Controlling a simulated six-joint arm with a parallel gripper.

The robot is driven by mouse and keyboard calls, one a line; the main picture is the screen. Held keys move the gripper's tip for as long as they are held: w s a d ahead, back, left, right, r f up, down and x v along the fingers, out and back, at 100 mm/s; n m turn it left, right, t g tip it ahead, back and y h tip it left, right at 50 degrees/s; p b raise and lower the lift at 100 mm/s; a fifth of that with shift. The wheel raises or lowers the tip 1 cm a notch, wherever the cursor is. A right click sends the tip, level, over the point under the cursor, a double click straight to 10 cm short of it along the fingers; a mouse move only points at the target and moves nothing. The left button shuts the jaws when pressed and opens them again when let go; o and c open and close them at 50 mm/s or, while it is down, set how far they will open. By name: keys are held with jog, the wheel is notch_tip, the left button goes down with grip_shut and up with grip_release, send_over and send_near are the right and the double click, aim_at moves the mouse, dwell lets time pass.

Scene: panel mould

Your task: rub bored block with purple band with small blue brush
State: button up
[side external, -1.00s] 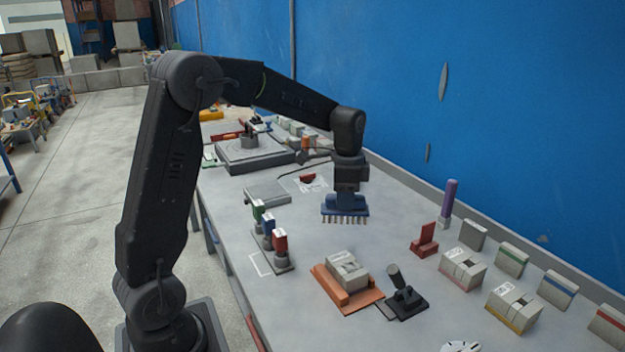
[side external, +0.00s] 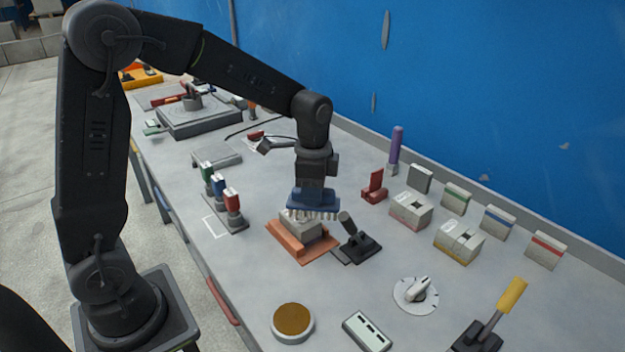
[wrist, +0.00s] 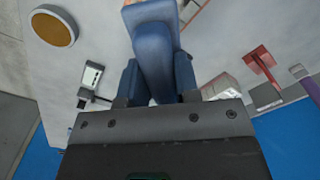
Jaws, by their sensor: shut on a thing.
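My gripper (side external: 317,180) points down and is shut on the small blue brush (side external: 313,199). The brush's pale bristles face down, at or just above the top of a grey block (side external: 299,229). In this view I cannot tell whether they touch it. The block sits in an orange cradle (side external: 288,243); the brush covers much of its top, and no purple band can be made out on it. In the wrist view the blue brush handle (wrist: 152,55) fills the middle and hides the block.
A black stand (side external: 359,246) is close right of the cradle. Blocks with a red band (side external: 411,210) and a yellow band (side external: 459,242) stand further right. A rack of coloured pieces (side external: 228,207) is to the left. A round dial (side external: 416,294) is in front.

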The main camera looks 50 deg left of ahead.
jog(key=shift+f, duration=0.85)
jog(key=shift+a+f, duration=0.35)
jog(key=shift+f, duration=0.25)
jog(key=shift+a+f, duration=0.35)
jog(key=shift+f, duration=0.25)
jog(key=shift+a, duration=2.9)
jog(key=d, duration=0.7)
jog(key=shift+d, duration=0.15)
jog(key=shift+s+a, duration=0.1)
jog(key=shift+a, duration=3.4)
jog(key=shift+d, duration=3.1)
jog(key=shift+d+r, duration=0.2)
jog(key=shift+r, duration=0.4)
jog(key=shift+d+r, duration=0.15)
jog(key=shift+r, duration=3.3)
